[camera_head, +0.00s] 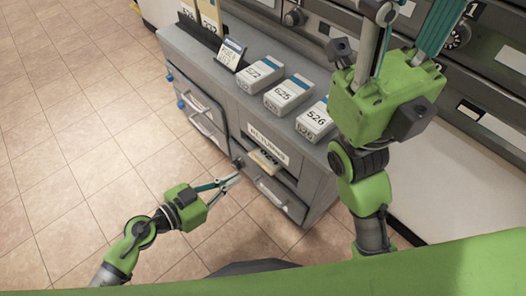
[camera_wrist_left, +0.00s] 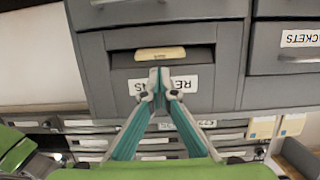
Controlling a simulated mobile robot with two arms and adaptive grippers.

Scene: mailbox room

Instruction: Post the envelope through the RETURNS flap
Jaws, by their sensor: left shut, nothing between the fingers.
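The cream envelope (camera_head: 264,159) sticks partly out of the dark opening below the RETURNS label (camera_head: 268,144) on the grey cabinet front; the rest of it is hidden inside. In the left wrist view, which is upside down, the envelope (camera_wrist_left: 160,53) shows as a cream strip at the RETURNS opening (camera_wrist_left: 125,60). My left gripper (camera_head: 236,179) is shut and empty, in front of the cabinet, a little left of and below the envelope. Its closed tips (camera_wrist_left: 159,75) overlap the label in the wrist view. My right gripper (camera_head: 405,15) is raised at the top, its fingers spread; its tips are cut off.
Boxes marked 522 (camera_head: 260,74), 625 (camera_head: 288,93) and 526 (camera_head: 316,119) stand on the cabinet top (camera_head: 215,77). Drawers with handles (camera_head: 208,128) lie left of the RETURNS compartment. Locker doors (camera_head: 470,75) line the back. The tiled floor (camera_head: 90,130) at left is clear.

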